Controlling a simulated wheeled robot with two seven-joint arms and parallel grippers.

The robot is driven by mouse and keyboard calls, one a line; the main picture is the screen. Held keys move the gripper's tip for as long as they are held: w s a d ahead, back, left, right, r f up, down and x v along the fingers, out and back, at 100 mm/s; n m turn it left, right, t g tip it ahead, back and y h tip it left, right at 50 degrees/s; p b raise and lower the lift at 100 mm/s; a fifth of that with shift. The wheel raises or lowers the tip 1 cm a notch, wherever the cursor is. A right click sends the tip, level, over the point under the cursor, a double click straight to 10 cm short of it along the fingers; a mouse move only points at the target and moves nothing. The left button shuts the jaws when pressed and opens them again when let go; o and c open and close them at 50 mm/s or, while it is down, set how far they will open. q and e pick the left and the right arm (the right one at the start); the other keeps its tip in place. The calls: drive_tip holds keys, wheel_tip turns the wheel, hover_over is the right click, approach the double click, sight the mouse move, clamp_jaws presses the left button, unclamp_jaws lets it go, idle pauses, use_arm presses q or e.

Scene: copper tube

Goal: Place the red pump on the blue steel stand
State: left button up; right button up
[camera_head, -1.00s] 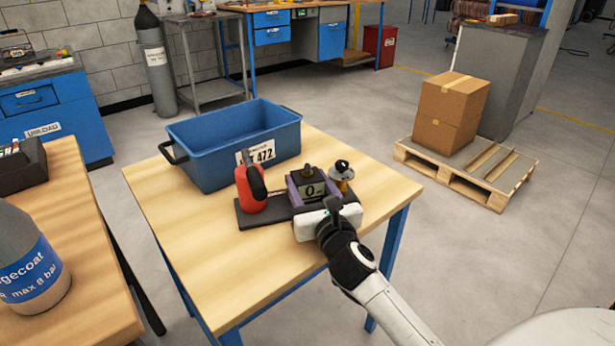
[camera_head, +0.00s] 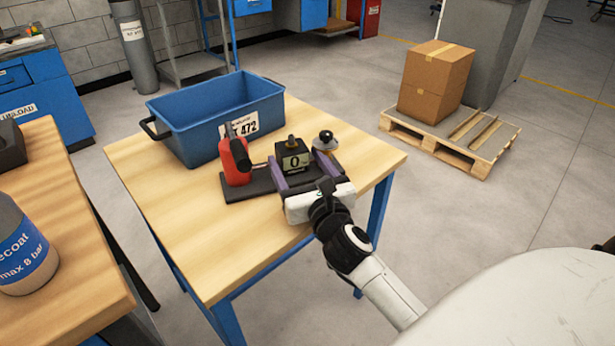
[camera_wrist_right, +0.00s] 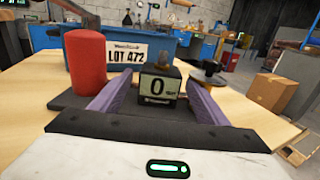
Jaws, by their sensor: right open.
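The red pump (camera_head: 236,165) is an upright red cylinder with a black handle, on a dark base plate (camera_head: 247,188) that lies on a wooden tabletop. The same plate carries a black box with a "0" display (camera_head: 293,160) and a dark knob on a brass-coloured fitting (camera_head: 326,140). My right gripper (camera_head: 295,158) is open, with one purple finger on each side of the display box. The wrist view shows the display box (camera_wrist_right: 157,88) between the fingers; I cannot tell whether they touch it. The tabletop's blue-legged frame (camera_head: 376,218) is the nearest blue stand-like structure. My left gripper is out of view.
A blue crate labelled LOT 472 (camera_head: 185,140) stands behind the pump. A second wooden table (camera_head: 75,210) at left holds a bottle (camera_head: 22,245). A pallet (camera_head: 455,150) with cardboard boxes (camera_head: 435,80) is on the floor to the right. The tabletop's front left is clear.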

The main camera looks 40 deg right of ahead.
drive_tip(key=v, duration=0.8)
drive_tip(key=shift+s+a, duration=0.1)
drive_tip(key=shift+s, duration=0.25)
